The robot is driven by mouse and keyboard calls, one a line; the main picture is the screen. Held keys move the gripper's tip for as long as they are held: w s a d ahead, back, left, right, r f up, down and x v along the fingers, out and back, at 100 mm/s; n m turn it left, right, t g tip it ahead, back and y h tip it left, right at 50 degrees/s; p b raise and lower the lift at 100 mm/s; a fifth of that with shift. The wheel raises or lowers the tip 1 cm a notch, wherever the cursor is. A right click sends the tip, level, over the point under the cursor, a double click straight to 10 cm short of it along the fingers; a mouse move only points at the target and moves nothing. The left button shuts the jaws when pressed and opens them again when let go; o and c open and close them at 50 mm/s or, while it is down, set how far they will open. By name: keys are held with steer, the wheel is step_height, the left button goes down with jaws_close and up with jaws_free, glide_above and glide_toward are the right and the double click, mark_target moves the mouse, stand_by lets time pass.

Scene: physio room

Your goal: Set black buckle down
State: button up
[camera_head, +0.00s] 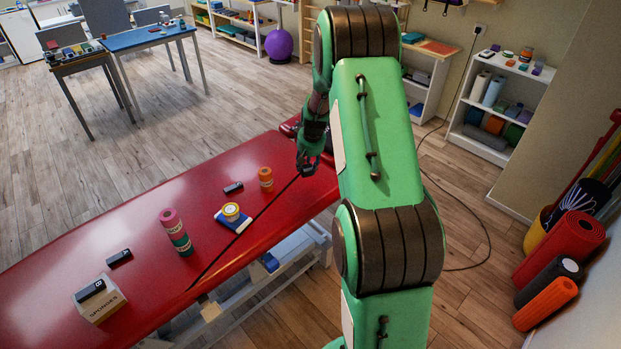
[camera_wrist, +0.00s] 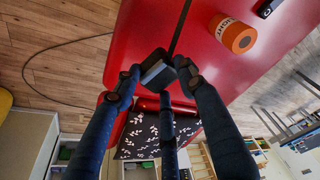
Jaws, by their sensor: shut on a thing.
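My gripper (camera_head: 309,166) hangs over the far right end of the red treatment table (camera_head: 130,223). In the wrist view, the fingers of my gripper (camera_wrist: 160,76) are closed on a small dark block, which looks like the black buckle (camera_wrist: 158,68). In the head view the held piece is hidden or too dark to make out. Similar black pieces lie on the table (camera_head: 233,187), further left (camera_head: 119,257), and on the sponges box (camera_head: 98,301).
An orange roll (camera_head: 265,178) stands near my gripper. A leaf-patterned dark cloth (camera_wrist: 140,137) lies near my fingers. Bare red surface lies between these items.

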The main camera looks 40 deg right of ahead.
steer(key=s+d, duration=0.2)
steer(key=s, duration=0.2)
step_height(320, 180, down, 10)
steer(key=shift+w+r, duration=0.15)
steer(key=shift+w, duration=0.1)
steer(key=shift+a, duration=0.1)
steer(key=w+d, duration=0.3)
steer(key=w, duration=0.1)
steer(key=w+d+f+b, duration=0.1)
steer(key=w+d, duration=0.2)
steer(key=w, duration=0.1)
steer(key=w+d+b, duration=0.1)
steer(key=w+d, duration=0.2)
steer(key=w, duration=0.2)
steer(key=shift+d+f, duration=0.1)
steer(key=shift+f, duration=0.15)
stand_by(0.3)
steer(key=shift+f+b, duration=0.65)
steer(key=shift+f, duration=1.1)
steer(key=shift+f, duration=0.15)
